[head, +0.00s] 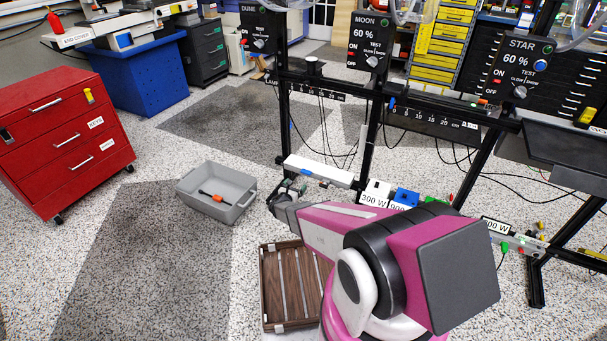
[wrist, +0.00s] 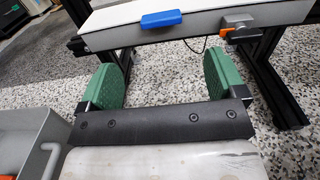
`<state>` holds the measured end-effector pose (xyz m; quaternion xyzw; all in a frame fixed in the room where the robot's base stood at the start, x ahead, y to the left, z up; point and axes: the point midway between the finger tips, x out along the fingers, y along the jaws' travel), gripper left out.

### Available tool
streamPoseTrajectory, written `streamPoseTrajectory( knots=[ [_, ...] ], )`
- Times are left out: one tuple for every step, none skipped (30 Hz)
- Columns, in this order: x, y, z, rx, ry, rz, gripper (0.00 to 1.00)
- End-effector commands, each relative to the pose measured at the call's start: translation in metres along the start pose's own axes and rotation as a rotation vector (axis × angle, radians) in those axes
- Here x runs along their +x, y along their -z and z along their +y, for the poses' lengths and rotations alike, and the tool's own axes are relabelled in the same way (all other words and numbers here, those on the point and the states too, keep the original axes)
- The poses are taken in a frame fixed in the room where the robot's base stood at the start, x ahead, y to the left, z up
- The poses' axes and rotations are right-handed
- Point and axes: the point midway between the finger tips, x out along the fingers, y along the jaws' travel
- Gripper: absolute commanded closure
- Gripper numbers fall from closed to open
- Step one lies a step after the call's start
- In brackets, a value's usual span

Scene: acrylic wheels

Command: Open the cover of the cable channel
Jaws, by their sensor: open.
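The cable channel (head: 325,171) is a long white box low on the black frame in the head view. Its white cover (wrist: 205,18) runs across the top of the wrist view. A blue handle (wrist: 161,19) sits on the cover's near side. An orange and grey latch-like part (wrist: 238,27) is at the right end, and a black part is at the left end. My gripper (wrist: 162,78) is open and empty, with its green pads apart. It is in front of the channel and apart from it, the blue handle lying beyond the gap. In the head view my arm hides part of the area.
A wooden crate (head: 266,290) lies on the floor beside my arm. Black frame legs and hanging cables surround the channel.

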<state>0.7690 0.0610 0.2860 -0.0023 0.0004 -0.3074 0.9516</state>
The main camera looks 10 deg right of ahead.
Motion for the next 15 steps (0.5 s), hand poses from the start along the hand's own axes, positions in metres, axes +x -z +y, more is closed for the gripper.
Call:
streamPoseTrajectory(
  knots=[
    [0.008,0.0,0.0,0.001,0.002,0.0,0.11],
    [0.012,0.0,0.0,0.002,0.003,-0.001,0.11],
    [0.019,0.0,0.0,0.002,0.004,-0.001,0.11],
    [0.025,0.0,0.0,0.003,0.004,-0.001,0.11],
    [0.03,0.001,0.0,0.003,0.004,-0.001,0.11],
    [0.037,0.001,0.0,0.003,0.004,0.0,0.11],
    [0.043,0.001,0.0,0.004,0.004,0.0,0.11],
    [0.049,0.001,0.0,0.004,0.005,0.0,0.11],
    [0.056,0.001,0.0,0.004,0.005,0.0,0.11],
    [0.061,0.001,0.0,0.004,0.004,0.0,0.11],
    [0.065,0.001,0.0,0.004,0.004,-0.001,0.11],
    [0.072,0.0,0.0,0.004,0.004,0.0,0.11],
    [0.076,0.0,0.0,0.004,0.004,0.0,0.11],
    [0.08,0.0,0.0,0.004,0.004,0.0,0.11],
    [0.085,0.0,0.0,0.005,0.004,0.0,0.11]
  ],
)
